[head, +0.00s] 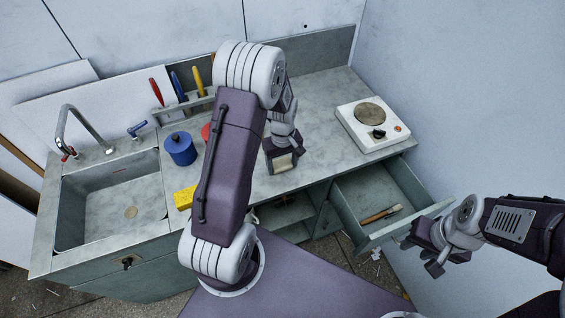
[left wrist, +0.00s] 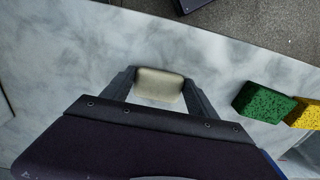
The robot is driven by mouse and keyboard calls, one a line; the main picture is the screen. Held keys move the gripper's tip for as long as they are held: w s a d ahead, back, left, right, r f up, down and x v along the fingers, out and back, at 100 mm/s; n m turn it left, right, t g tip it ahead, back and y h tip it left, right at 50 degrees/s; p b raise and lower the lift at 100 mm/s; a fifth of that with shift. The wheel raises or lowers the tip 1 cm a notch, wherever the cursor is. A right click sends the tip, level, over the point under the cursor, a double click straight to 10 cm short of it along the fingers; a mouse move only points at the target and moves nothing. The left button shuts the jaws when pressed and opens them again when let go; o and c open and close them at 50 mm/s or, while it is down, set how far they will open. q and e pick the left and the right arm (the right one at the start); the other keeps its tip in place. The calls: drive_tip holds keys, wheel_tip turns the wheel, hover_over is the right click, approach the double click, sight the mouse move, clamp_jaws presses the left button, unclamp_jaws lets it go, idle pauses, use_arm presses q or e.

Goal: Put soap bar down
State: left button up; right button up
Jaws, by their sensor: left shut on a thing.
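The soap bar (left wrist: 160,84) is a pale cream block with rounded edges. My left gripper (left wrist: 160,92) is shut on it, with one finger at each side. In the head view my left gripper (head: 284,163) points down at the grey worktop, right of the blue pot, and a pale bit of the soap shows between its fingers. I cannot tell whether the soap touches the worktop. My right gripper (head: 432,256) is by the front of the open drawer, apart from the soap; its finger gap is unclear.
A blue pot (head: 180,148) and a yellow sponge (head: 184,198) are left of my left arm. The sink (head: 110,205) is farther left. A hot plate (head: 372,124) stands at the right. The open drawer (head: 383,187) holds a brush. Worktop (head: 325,110) behind is clear.

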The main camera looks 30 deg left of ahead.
sight(283, 166)
use_arm(q)
drive_tip(key=shift+d+f, duration=0.1)
drive_tip(key=shift+f, duration=0.05)
drive_tip(key=o, duration=1.4)
wheel_tip(283, 166, up, 12)
drive_tip(key=r, duration=0.1)
drive_tip(key=s+d+f+m, duration=0.1)
drive_tip(key=s+d+m, duration=0.2)
drive_tip(key=s+m, duration=0.2)
drive_tip(key=s+d+f+m+t, duration=0.1)
drive_tip(key=s+d+f+m, duration=0.1)
drive_tip(key=s, duration=0.5)
drive_tip(key=d+m, duration=0.1)
drive_tip(key=m, duration=0.1)
drive_tip(key=shift+d+m+p, duration=0.3)
drive_tip(key=shift+m+p, duration=0.05)
drive_tip(key=shift+m, duration=0.05)
